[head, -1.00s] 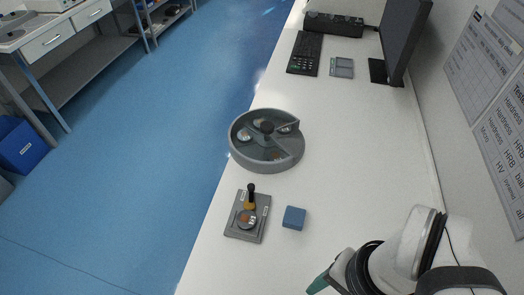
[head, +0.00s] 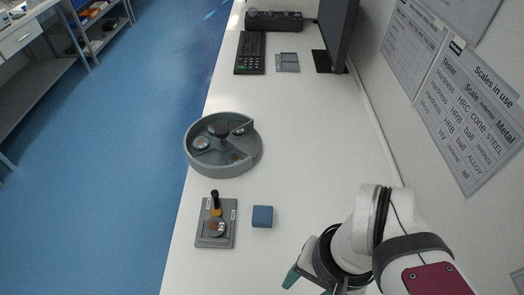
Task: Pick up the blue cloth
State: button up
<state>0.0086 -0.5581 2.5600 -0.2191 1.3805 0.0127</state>
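The blue cloth (head: 262,216) looks like a small folded square block lying flat on the white bench. It sits just right of a grey plate with an upright black-and-orange tool. My gripper (head: 304,284) is at the bottom of the head view, below and to the right of the cloth and apart from it. One green-tipped finger shows clearly; the rest is cut off or hidden by my wrist, so its opening cannot be judged.
The grey plate (head: 206,241) carries a round sample and the tool. A round grey divided tray (head: 223,172) stands farther back. A keyboard (head: 249,53), small grey case (head: 287,62) and monitor (head: 335,35) are at the far end. The bench between is clear.

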jog(key=o, duration=0.7)
jog(key=n+h, duration=0.2)
jog(key=n, duration=2.1)
send_over(259, 214)
notch_tip(259, 214, down, 5)
notch_tip(259, 214, down, 16)
jog(key=shift+r, duration=0.15)
